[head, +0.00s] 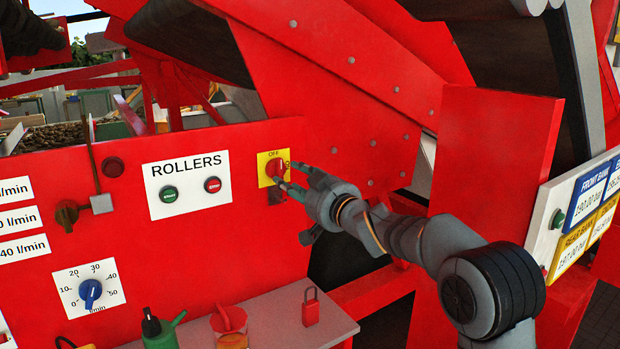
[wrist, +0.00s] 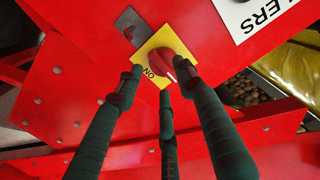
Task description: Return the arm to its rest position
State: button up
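My gripper (head: 289,176) is at the red rotary switch (head: 275,168) on its yellow plate, on the red machine panel. In the wrist view its three dark fingers (wrist: 159,77) are spread around the red knob (wrist: 166,63). One fingertip is very close to the knob's right side; I cannot tell whether it touches. The other two are over the plate's edges, apart from the knob. "OFF" shows on the plate in the head view, "ON" in the wrist view. My arm reaches in from the lower right.
A white ROLLERS plate (head: 187,184) with green and red buttons is left of the switch. Below is a grey shelf (head: 270,320) with a red padlock (head: 311,308) and a green oil can (head: 158,330). A red post (head: 490,165) stands close behind my arm.

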aim_at(283, 173)
jog(key=x, duration=0.3)
jog(key=shift+w+a, duration=0.2)
jog(key=shift+w, duration=0.1)
